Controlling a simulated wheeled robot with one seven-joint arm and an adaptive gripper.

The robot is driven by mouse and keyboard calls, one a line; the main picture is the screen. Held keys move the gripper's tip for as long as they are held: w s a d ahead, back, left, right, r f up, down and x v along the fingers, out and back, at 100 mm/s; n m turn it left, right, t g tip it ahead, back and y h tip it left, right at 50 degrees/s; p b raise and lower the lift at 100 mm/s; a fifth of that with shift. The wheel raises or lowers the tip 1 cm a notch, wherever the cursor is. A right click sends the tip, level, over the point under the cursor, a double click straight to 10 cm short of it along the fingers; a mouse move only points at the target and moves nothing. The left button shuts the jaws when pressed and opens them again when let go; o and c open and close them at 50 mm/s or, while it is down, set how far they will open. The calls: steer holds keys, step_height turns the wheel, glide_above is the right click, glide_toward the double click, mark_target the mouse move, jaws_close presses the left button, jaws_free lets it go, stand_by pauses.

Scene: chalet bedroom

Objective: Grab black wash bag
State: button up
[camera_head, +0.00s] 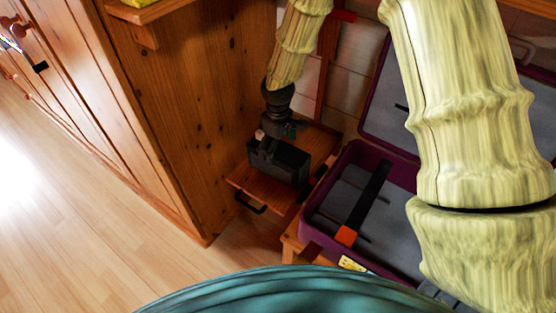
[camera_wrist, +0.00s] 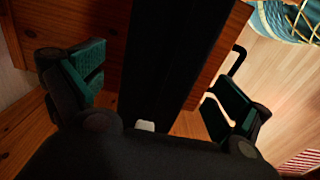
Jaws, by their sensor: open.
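The black wash bag (camera_head: 283,162) stands as a dark, box-like shape on a small wooden surface with a black handle, beside the wooden cabinet side. My gripper (camera_head: 277,134) is directly over the bag, pointing down. In the wrist view the bag (camera_wrist: 168,60) is a dark band running between the two teal finger pads of my gripper (camera_wrist: 160,88). The fingers are apart, with a gap visible on each side of the bag. Part of the bag's top is hidden by my gripper in the head view.
An open purple suitcase (camera_head: 312,222) with grey lining lies just right of the bag. A black strip with an orange end (camera_head: 364,204) lies in it. The wooden cabinet side (camera_head: 180,110) rises close on the left. Clear floor (camera_head: 90,210) extends at lower left.

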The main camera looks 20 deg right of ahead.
step_height(320, 180, down, 5)
steer(key=shift+b, duration=0.3)
steer(key=c, duration=1.2)
